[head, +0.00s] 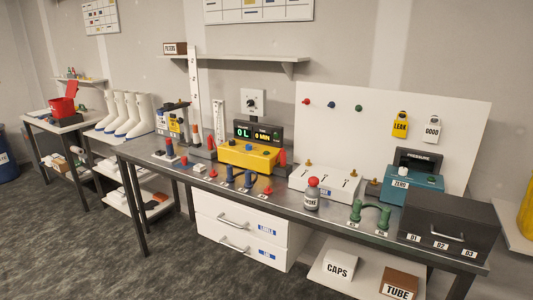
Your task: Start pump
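A yellow unit (240,157) stands at the middle of the bench, with small knobs or buttons on it. A black display (258,135) rises behind it and reads "0 L" and "0 MIN" in lit characters. No thing in view carries a readable pump label. A control plate (253,102) with a dark round knob is on the wall above the display. Neither of my grippers shows in the head view.
Blue and green hose fittings stand along the front edge. Dark floor in front is clear.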

